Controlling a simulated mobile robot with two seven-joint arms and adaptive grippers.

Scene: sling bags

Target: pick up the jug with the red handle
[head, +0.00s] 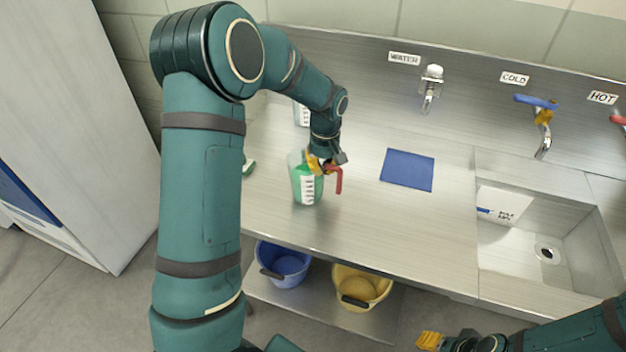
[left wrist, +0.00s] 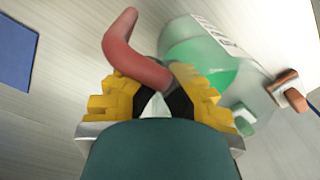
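The jug with the red handle (head: 306,186) stands upright on the steel counter. It is clear with white marks and holds green liquid. Its red handle (head: 338,181) points right and hooks downward. My left gripper (head: 322,165) is at the upper part of this handle, its yellow fingers closed in on it. In the left wrist view the handle (left wrist: 135,58) crosses between the fingertips (left wrist: 157,88), with the jug (left wrist: 205,55) beyond to the right. My right gripper (head: 430,341) is at the bottom edge, away from the counter; its opening is unclear.
Another marked jug (head: 301,113) stands behind, partly hidden by my left arm. A blue mat (head: 408,169) lies to the right, before the sink (head: 548,252) and taps (head: 431,88). Blue (head: 284,263) and yellow (head: 362,287) buckets sit on the lower shelf. The counter front is clear.

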